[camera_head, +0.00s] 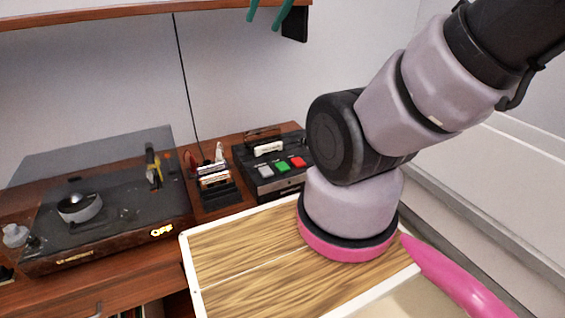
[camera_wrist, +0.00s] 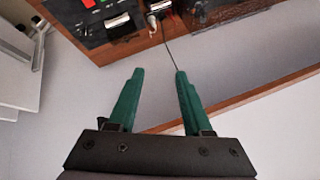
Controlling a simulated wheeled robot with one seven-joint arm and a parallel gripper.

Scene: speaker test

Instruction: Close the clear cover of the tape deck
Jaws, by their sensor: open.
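The black tape deck (camera_head: 250,180) stands on the wooden cabinet top, with grey, green and red buttons on its front. Its clear cover (camera_head: 262,134) appears raised at the deck's back, behind a white piece; its exact angle is hard to tell. In the wrist view, part of the deck (camera_wrist: 112,28) shows upside down at the top left, cut off by the edge. My gripper's green fingers (camera_head: 269,12) show at the top of the head view, well above the deck. In the wrist view my gripper (camera_wrist: 156,72) is open and empty, with its fingers spread apart.
A turntable (camera_head: 110,215) under a raised clear lid (camera_head: 90,155) stands left. A cassette rack (camera_head: 217,190) sits between it and the deck. A dark cable hangs down the wall. A wooden shelf (camera_head: 130,10) runs overhead, near my gripper. A wood-grain panel (camera_head: 235,250) lies in front.

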